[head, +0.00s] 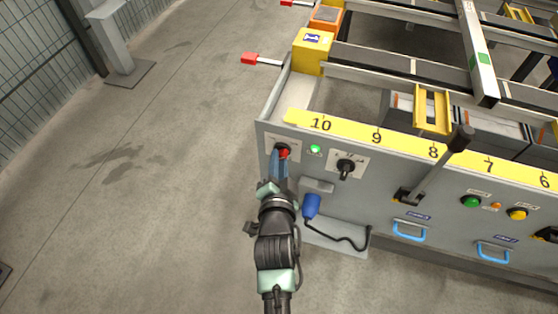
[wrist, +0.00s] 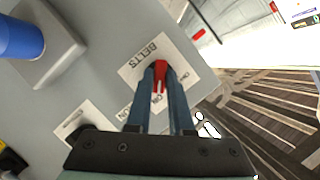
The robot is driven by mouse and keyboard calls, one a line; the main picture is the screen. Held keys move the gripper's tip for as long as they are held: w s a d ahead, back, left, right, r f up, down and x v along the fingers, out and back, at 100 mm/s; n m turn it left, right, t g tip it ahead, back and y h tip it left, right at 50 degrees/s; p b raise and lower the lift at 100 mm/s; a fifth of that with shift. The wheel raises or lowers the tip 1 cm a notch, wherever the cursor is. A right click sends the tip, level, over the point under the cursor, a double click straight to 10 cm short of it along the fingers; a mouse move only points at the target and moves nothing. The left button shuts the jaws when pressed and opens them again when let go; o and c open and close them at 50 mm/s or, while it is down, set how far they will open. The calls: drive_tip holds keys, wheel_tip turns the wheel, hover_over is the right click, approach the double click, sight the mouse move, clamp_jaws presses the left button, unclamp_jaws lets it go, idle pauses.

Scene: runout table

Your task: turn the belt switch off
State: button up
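The belt switch (head: 284,154) is a red knob on a pale plate at the left end of the grey panel. In the wrist view the red knob (wrist: 161,70) sits on a plate marked BELTS (wrist: 150,52), with small ON and OFF style labels beside it. My gripper (wrist: 161,78) has its two blue fingers on either side of the knob, with red filling the gap between the tips. The fingers appear to touch it and hide part of it. The knob's handle seems to lie toward the ON label. In the head view my gripper (head: 281,160) reaches up to the switch.
A green lamp (head: 315,149) and a black rotary switch (head: 346,166) are right of the belt switch. A blue plug-like part (head: 311,206) with a black cable hangs close beside my wrist. A black lever (head: 438,162) sticks out further right.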

clamp_jaws()
drive_tip(key=shift+n, duration=0.3)
drive_tip(key=n+g+h+b, duration=0.1)
drive_tip(key=n+h, duration=0.1)
drive_tip(key=n, duration=0.2)
drive_tip(key=n+h+b, duration=0.2)
drive_tip(key=n+h, duration=0.1)
drive_tip(key=a+n+g+h+b, duration=0.1)
drive_tip(key=n+h, duration=0.1)
drive_tip(key=n, duration=0.2)
drive_tip(key=shift+w+n+g+h, duration=0.2)
drive_tip(key=shift+n+g+h, duration=0.1)
idle(0.4)
idle(0.6)
drive_tip(key=o, duration=0.5)
unclamp_jaws()
drive_tip(key=shift+o, duration=0.2)
